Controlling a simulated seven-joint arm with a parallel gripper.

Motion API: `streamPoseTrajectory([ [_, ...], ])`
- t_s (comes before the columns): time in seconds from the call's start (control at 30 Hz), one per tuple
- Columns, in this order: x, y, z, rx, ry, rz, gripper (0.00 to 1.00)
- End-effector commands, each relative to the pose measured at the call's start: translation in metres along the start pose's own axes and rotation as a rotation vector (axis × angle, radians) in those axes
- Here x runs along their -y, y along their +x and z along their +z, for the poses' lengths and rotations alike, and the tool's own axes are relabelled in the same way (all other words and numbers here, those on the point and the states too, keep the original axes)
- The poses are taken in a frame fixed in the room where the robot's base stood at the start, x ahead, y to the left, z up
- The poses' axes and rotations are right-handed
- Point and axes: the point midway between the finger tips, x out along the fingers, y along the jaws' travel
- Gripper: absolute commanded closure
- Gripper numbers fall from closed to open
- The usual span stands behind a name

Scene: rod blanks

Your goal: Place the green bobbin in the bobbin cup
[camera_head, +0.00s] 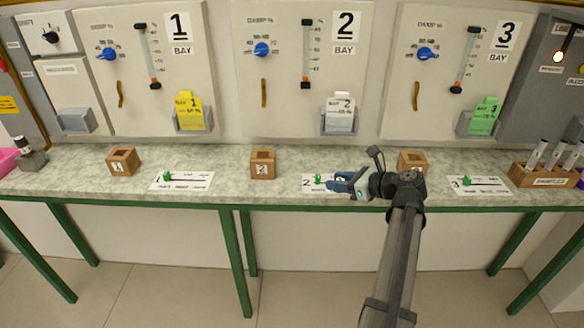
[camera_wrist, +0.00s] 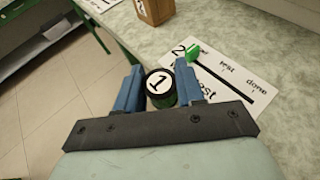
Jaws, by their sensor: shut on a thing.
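My gripper (camera_head: 338,185) is over the counter by card 2, its blue fingers shut on a small round piece (camera_wrist: 166,101). In the wrist view this piece has dark green sides and a black-rimmed top with a white disc marked 1; it looks like the green bobbin. It cannot be made out clearly in the head view. No container has a readable bobbin cup label. Small open wooden boxes stand on the counter: left (camera_head: 123,161), middle (camera_head: 263,164) and right (camera_head: 413,158), the last partly behind my arm.
Card 2 (camera_head: 308,187) has a green marker (camera_wrist: 193,53) on its black line. Similar cards lie left (camera_head: 195,183) and right (camera_head: 485,189). A wooden tube rack (camera_head: 535,179) stands at the right, a grey holder (camera_head: 32,161) at the far left. Bay panels rise behind.

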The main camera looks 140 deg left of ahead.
Motion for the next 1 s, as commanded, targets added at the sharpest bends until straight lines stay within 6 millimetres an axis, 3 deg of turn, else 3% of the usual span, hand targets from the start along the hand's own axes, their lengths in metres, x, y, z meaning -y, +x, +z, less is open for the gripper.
streamPoseTrajectory([
  [0.17,0.015,0.012,0.004,0.0,-0.003,0.007,0.91],
  [1.0,0.16,0.111,0.045,0.0,-0.003,0.006,0.91],
])
